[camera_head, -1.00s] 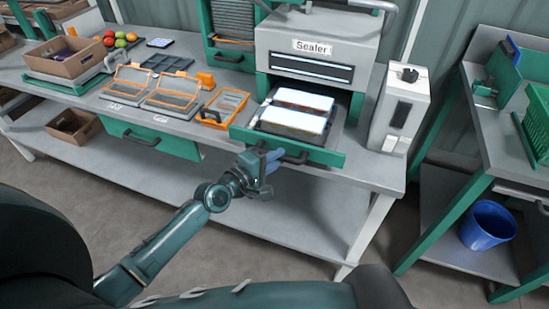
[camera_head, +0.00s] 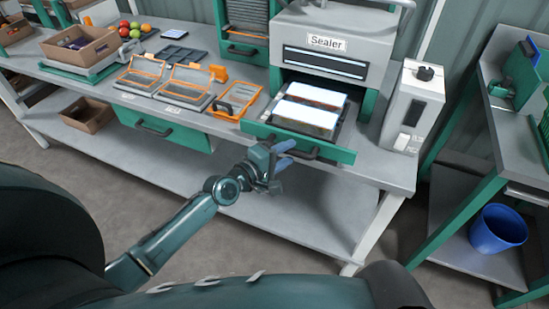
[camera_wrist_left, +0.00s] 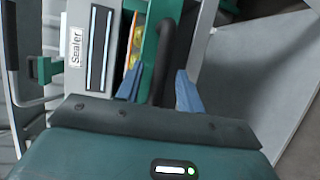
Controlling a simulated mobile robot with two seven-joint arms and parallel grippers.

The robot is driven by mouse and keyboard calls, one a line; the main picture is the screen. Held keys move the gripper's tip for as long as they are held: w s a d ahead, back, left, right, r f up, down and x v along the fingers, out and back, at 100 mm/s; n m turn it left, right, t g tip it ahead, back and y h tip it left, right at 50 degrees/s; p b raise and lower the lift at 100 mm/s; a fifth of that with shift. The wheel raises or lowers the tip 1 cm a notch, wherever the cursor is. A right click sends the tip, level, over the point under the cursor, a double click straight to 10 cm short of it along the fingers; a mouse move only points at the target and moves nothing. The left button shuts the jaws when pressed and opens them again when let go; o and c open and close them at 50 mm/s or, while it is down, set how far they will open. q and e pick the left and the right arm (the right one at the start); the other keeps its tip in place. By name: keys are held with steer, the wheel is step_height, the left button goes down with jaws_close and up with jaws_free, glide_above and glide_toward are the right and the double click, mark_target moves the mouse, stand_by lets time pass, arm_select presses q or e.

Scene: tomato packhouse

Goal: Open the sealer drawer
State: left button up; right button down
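The sealer (camera_head: 328,58) stands at the back of the bench, with its name label on the front. Its green-fronted drawer (camera_head: 335,154) is pulled out and holds two white-topped trays (camera_head: 310,108). The dark drawer handle (camera_head: 296,151) is on the front. My left gripper (camera_head: 284,155) is open just in front of the handle. In the left wrist view, its two blue fingers (camera_wrist_left: 159,90) are spread apart, with the handle (camera_wrist_left: 167,55) showing between and beyond them. I see no grip on the handle. My right gripper is not in view.
Orange-framed trays (camera_head: 188,88) lie left of the drawer, above another green drawer (camera_head: 165,131). A white device (camera_head: 413,105) stands right of the sealer. A side table and blue bin (camera_head: 497,229) are at the right. Space before the bench is clear.

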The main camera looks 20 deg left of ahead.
arm_select(q)
steer(key=v, duration=1.3)
steer(key=shift+b, duration=0.4)
steer(key=shift+r, duration=0.15)
steer(key=s+d+f+m+g+y, duration=0.1)
steer(key=s+d+f+m, duration=0.3)
steer(key=m, duration=0.4)
steer(key=s+d+f+m+g+y+p, duration=0.1)
steer(key=s+d+f+m+g+y, duration=0.1)
steer(key=s+f+m, duration=0.5)
steer(key=shift+d+f+m+g, duration=0.15)
steer(key=shift+d+m+g, duration=0.35)
steer(key=shift+d+m, duration=0.5)
